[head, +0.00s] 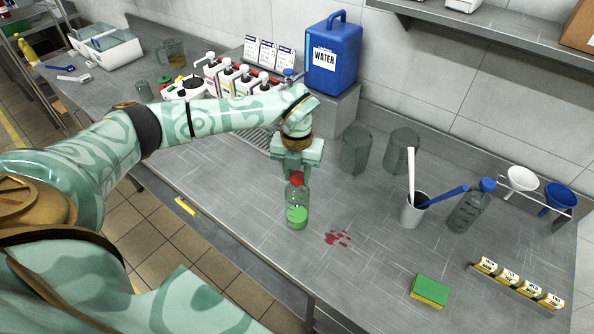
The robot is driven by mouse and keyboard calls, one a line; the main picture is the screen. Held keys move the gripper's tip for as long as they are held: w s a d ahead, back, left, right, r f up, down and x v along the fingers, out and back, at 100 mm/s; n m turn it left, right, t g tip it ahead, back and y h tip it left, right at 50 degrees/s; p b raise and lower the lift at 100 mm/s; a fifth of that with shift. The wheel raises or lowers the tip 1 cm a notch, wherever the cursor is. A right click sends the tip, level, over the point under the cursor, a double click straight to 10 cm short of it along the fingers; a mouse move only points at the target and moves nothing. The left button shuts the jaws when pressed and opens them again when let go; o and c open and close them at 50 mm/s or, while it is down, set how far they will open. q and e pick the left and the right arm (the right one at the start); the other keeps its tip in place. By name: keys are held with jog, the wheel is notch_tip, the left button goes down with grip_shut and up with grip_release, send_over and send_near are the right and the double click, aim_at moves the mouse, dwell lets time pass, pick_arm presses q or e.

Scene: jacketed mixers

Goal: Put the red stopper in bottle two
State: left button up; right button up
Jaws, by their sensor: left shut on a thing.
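The bottle stands upright near the front edge of the steel counter. My left gripper (298,170) points down right above it, shut on the red stopper. I cannot tell whether the stopper sits in the neck or just over it. I see no readable number on the bottle. My right gripper is not in view.
A red spill (338,238) lies right of the bottle. A sponge (429,291), a cup with utensils (412,212), glass beakers (356,150) and small yellow labelled blocks (518,284) stand further right. A blue water jug (333,58) and white mixers (228,78) are behind.

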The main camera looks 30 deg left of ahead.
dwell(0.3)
pick_arm(q)
jog(key=o, duration=1.4)
notch_tip(320, 180, up, 7)
jog(key=p, duration=0.6)
jog(key=shift+f, duration=0.1)
